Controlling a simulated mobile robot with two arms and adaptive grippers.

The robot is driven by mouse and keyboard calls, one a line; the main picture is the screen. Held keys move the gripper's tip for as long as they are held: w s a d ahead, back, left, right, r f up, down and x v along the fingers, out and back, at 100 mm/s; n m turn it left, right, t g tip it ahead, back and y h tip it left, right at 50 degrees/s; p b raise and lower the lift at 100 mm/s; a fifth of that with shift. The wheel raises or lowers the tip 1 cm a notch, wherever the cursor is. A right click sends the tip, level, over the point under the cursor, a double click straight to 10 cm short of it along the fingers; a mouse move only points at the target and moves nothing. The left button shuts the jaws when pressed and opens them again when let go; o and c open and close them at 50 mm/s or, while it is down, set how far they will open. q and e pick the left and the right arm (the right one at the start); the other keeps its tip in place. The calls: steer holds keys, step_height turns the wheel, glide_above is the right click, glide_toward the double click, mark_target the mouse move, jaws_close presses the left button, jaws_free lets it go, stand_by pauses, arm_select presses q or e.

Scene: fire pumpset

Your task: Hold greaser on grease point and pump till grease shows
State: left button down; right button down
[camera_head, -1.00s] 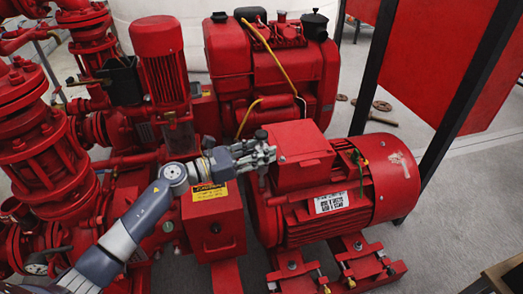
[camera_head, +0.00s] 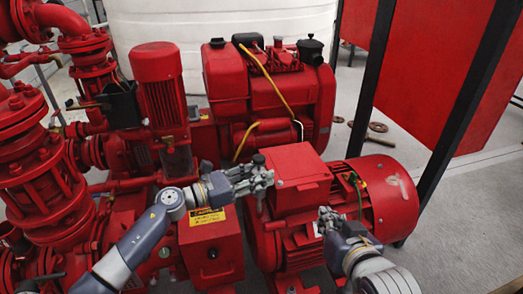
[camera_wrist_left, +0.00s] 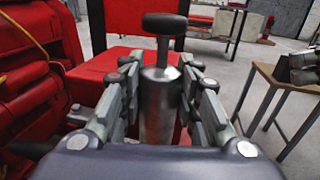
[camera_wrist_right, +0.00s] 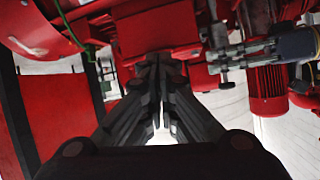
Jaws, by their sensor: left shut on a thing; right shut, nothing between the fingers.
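My left gripper (camera_head: 262,177) is shut on the greaser, a silver cylinder with a black mushroom-shaped knob. In the left wrist view the greaser (camera_wrist_left: 160,95) stands upright between the fingers (camera_wrist_left: 158,95). In the head view its dark knob (camera_head: 258,159) shows just left of the motor's red top box. My right gripper (camera_head: 326,218) is shut and empty, in front of the red motor (camera_head: 375,200). In the right wrist view its fingertips (camera_wrist_right: 160,62) are together, and the left gripper (camera_wrist_right: 222,53) appears to the right. I cannot make out the grease point or any grease.
The red top box (camera_head: 300,170) sits close to the right of the left gripper. A red housing with a yellow label (camera_head: 207,216) lies below the left forearm. A red engine (camera_head: 270,90) is behind. A dark frame post (camera_head: 372,80) stands at the right.

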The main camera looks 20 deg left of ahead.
steer(key=w+a+r+n+t+y, duration=0.1)
steer(key=a+r+n+y, duration=0.1)
steer(key=a+r, duration=1)
step_height(320, 180, up, 2)
steer(key=shift+a+r+n+y, duration=0.2)
steer(key=shift+a+n+y, duration=0.1)
steer(key=shift+n, duration=0.3)
steer(key=shift+w, duration=0.15)
glide_above(261, 160)
steer(key=s, duration=0.1)
step_height(261, 160, down, 2)
steer(key=shift+w+d+f, duration=0.1)
steer(key=shift+f, duration=1.05)
steer(key=shift+w+d+f, duration=0.1)
steer(key=shift+f, duration=1)
steer(key=shift+f, duration=1.6)
